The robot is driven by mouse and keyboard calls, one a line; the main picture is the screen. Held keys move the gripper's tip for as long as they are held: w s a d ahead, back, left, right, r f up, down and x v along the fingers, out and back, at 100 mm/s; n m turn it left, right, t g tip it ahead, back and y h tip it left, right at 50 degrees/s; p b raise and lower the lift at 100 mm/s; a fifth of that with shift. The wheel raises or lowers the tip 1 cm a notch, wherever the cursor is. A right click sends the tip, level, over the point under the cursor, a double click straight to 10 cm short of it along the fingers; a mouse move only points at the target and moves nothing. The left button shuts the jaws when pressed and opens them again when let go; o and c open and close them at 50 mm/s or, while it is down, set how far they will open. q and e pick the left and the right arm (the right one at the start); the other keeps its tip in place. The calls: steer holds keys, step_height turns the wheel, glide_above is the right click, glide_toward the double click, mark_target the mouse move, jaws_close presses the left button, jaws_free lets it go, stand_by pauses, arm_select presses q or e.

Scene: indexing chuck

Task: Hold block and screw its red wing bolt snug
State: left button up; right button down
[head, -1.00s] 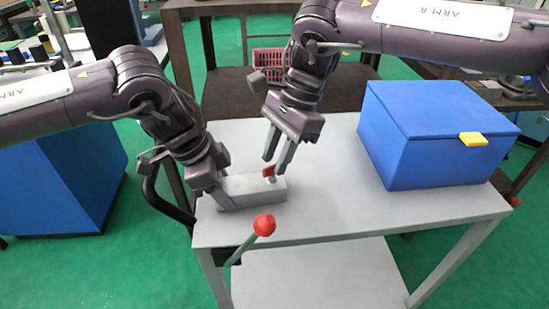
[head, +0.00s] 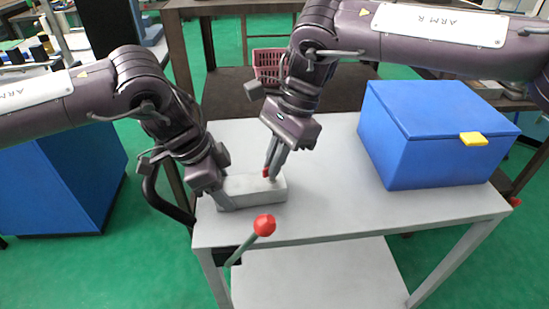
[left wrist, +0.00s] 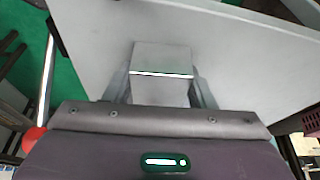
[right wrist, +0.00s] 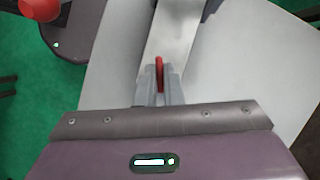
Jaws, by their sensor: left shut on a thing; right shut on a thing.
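The grey block (head: 252,189) lies on the grey table near its left edge. My left gripper (head: 222,190) is shut on the block's left end; the left wrist view shows the block (left wrist: 162,62) between both fingers. The red wing bolt (head: 266,173) stands on top of the block near its right end. My right gripper (head: 271,168) is above the block, with its fingers closed on the wing. In the right wrist view the red wing (right wrist: 159,74) shows edge-on between the fingertips. The fingers hide the bolt's shank, so its seating cannot be told.
A lever with a red knob (head: 264,225) rises at the table's front left. A blue box with a yellow tab (head: 437,135) stands on the right of the table (head: 330,200). The table between block and box is clear. A pink basket (head: 268,65) sits behind.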

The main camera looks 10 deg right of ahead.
steer(key=shift+m, duration=0.3)
steer(key=m+t, duration=0.1)
steer(key=m, duration=0.1)
steer(key=m+t, duration=0.1)
steer(key=m, duration=0.1)
steer(key=shift+s+f+m+y, duration=0.1)
steer(key=shift+s+m+y, duration=0.1)
steer(key=shift+m+y, duration=0.1)
steer(key=m, duration=0.2)
steer(key=m+t, duration=0.1)
steer(key=m, duration=0.1)
steer(key=shift+s+t, duration=0.1)
steer(key=shift+t, duration=0.2)
steer(key=shift+m, duration=0.3)
steer(key=c, duration=1.6)
jaws_free()
steer(key=shift+o, duration=0.2)
steer(key=v, duration=1.2)
steer(key=shift+a, duration=0.2)
